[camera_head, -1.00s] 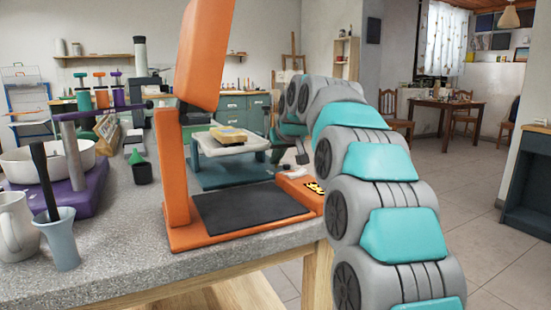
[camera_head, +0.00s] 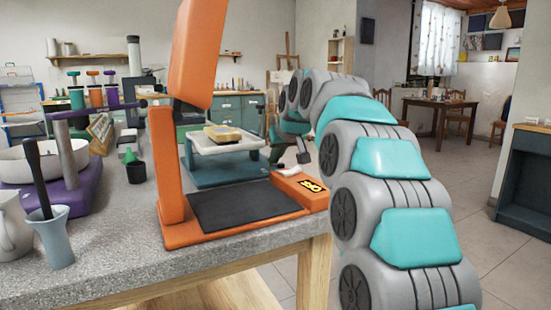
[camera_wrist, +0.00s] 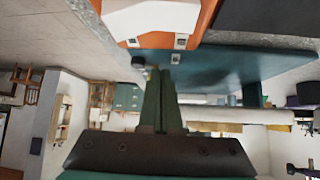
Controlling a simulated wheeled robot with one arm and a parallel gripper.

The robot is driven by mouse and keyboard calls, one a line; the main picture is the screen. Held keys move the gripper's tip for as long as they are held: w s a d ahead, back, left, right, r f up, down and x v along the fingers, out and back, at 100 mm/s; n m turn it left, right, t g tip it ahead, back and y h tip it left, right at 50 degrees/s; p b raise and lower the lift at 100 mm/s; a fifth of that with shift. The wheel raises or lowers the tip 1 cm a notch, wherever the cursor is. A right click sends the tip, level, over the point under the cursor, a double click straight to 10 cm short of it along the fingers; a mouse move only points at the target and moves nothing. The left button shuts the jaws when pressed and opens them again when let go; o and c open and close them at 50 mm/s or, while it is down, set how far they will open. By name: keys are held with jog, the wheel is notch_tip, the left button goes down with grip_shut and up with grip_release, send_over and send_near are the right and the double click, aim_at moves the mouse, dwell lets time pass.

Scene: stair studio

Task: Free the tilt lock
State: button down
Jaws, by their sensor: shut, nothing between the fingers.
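An orange machine (camera_head: 166,165) stands on the counter with its head tilted up above a dark flat pad (camera_head: 245,203). At its right front, a white piece (camera_head: 285,171) sits on the orange base beside a yellow-and-black label (camera_head: 312,186). This white piece (camera_wrist: 150,19) fills the top of the wrist view. I cannot tell for sure which part is the tilt lock. My gripper (camera_wrist: 160,70) is shut and empty, its dark green fingers pointing towards the white piece, apart from it. In the head view my arm mostly hides it.
Behind stands a teal device (camera_head: 222,168) with a white platform (camera_head: 225,142) and a yellow block (camera_head: 222,132). A small dark knob (camera_wrist: 138,60) is close to my fingertips. On the left are a blue cup (camera_head: 54,243), a green-and-black container (camera_head: 134,170) and a purple stand (camera_head: 80,200).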

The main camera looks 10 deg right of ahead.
jog(key=s+a+r, duration=0.1)
jog(key=s+r, duration=0.6)
jog(key=s, duration=0.2)
jog(key=shift+a+r, duration=0.2)
jog(key=shift+a, duration=0.1)
jog(key=shift+w+d, duration=0.1)
jog(key=d, duration=0.2)
jog(key=w+d+n+y+b, duration=0.1)
jog(key=d+n, duration=0.1)
jog(key=d, duration=0.1)
jog(key=shift+w+d+r+g+y+b, duration=0.1)
jog(key=shift+w+d+g+y+b, duration=0.2)
jog(key=shift+w+d+y, duration=0.1)
jog(key=shift+s+d+n, duration=0.15)
jog(key=shift+d+n, duration=0.45)
jog(key=shift+d, duration=0.25)
